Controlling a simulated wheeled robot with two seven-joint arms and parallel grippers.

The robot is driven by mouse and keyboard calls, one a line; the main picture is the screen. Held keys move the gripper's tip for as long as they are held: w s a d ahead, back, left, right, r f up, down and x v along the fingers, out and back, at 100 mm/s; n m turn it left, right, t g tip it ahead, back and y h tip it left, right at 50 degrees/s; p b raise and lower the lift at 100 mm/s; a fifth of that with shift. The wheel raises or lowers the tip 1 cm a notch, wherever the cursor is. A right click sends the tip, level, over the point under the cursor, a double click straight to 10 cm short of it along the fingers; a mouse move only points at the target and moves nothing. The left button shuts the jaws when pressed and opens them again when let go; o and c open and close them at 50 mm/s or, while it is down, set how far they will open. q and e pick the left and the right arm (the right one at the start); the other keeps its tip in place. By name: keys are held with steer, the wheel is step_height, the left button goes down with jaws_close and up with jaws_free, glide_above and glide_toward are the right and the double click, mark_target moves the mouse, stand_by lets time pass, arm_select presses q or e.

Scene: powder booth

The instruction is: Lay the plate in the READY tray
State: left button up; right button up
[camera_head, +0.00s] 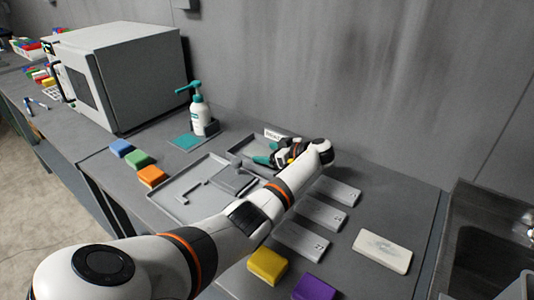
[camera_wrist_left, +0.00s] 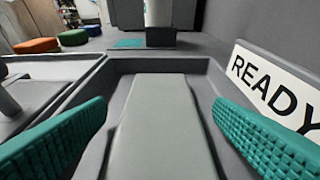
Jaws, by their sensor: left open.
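A flat grey plate (camera_wrist_left: 160,135) lies in the dark grey READY tray (camera_wrist_left: 205,66), seen in the left wrist view. Its near end is cut off by the frame. The white READY sign (camera_wrist_left: 275,85) stands at the tray's right side. My left gripper (camera_wrist_left: 160,138) is open, with one teal finger on each side of the plate and gaps between. In the head view the left gripper (camera_head: 268,157) is over the READY tray (camera_head: 240,150), and my arm hides much of that tray. My right gripper is not in view.
A larger tray (camera_head: 171,193) with a dark block and a small tool lies beside the READY tray. Several grey plates (camera_head: 320,215) and a pale block (camera_head: 382,252) lie to the right. A pump bottle (camera_head: 198,115) stands behind; a grey oven-like box (camera_head: 125,75) is at left.

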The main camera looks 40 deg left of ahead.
arm_select(q)
steer(key=b+v, duration=0.2)
steer(key=v, duration=0.8)
steer(key=shift+d+r, duration=0.1)
steer(key=shift+d, duration=0.25)
steer(key=shift+d+r, duration=0.15)
steer(key=shift+d, duration=0.1)
steer(key=shift+r, duration=0.15)
